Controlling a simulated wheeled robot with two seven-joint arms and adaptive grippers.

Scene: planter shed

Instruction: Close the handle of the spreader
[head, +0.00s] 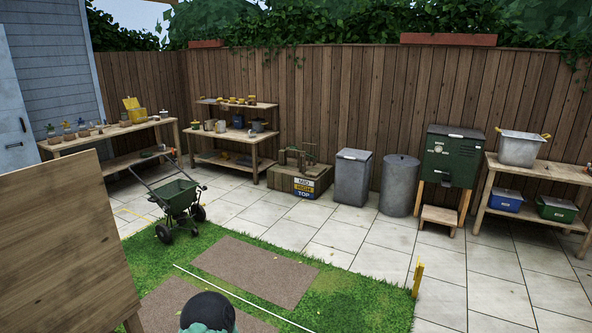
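The spreader (177,195) stands at the left of the head view, at the edge of the grass by the paving. It has a dark green hopper and black wheels. Its handle (150,186) is a thin dark frame that rises from the hopper toward the upper left, with a crossbar at the top. The handle looks raised and unfolded, but its joint is too small to make out. Neither of my grippers shows in this view.
A wooden panel (65,250) blocks the near left. A dark rounded object (207,312) is at the bottom edge. A yellow post (418,277) stands at the grass corner. Potting benches (240,138), grey bins (352,177) and a green cabinet (450,155) line the fence. Paving between is clear.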

